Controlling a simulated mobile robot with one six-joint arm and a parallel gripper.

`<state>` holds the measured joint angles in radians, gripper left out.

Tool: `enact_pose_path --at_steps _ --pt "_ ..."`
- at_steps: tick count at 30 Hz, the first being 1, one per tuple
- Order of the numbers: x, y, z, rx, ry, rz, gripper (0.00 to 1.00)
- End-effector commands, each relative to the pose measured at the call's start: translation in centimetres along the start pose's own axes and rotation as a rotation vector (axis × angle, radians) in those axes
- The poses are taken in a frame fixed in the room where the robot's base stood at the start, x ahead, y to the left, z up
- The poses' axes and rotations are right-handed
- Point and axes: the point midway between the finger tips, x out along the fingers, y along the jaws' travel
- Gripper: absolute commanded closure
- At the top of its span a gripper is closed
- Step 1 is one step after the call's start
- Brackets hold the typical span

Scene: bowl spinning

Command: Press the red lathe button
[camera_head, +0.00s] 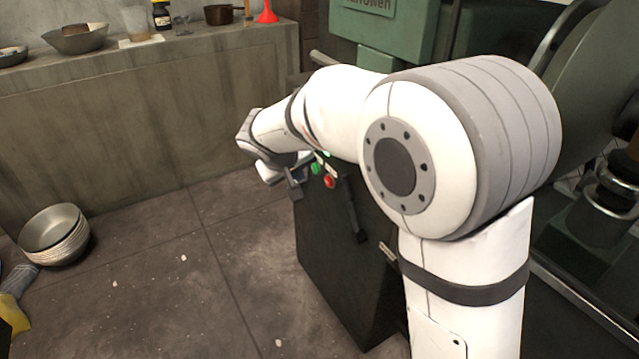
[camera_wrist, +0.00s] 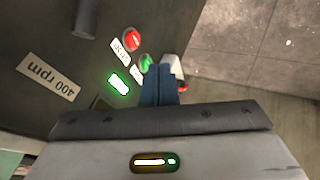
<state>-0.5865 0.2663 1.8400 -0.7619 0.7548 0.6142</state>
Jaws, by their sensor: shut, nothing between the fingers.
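The red lathe button (camera_head: 329,182) is on the upper part of the dark lathe cabinet (camera_head: 335,260). A green button (camera_head: 316,168) is beside it. In the wrist view the red button (camera_wrist: 132,38) is up and left of the fingertips, with the green button (camera_wrist: 146,62) between, closer to the fingers. My gripper (camera_head: 293,190) is shut and empty, at the left edge of the cabinet near the buttons. In the wrist view my gripper (camera_wrist: 160,72) shows as blue fingers held together, apart from the red button; I cannot tell the gap to the green one.
A lit green indicator (camera_wrist: 119,84) and a "400 rpm" label (camera_wrist: 48,77) are on the panel. A dark lever (camera_head: 355,215) sticks out below the buttons. Stacked metal bowls (camera_head: 55,235) stand on the floor at left. The floor between is mostly clear.

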Motion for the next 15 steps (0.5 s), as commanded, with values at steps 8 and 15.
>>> enact_pose_path --at_steps 8,15 --pt "1.7 -0.6 0.1 -0.007 0.0 -0.003 1.0" --pt "6.7 -0.7 0.2 -0.008 0.0 -0.003 1.0"
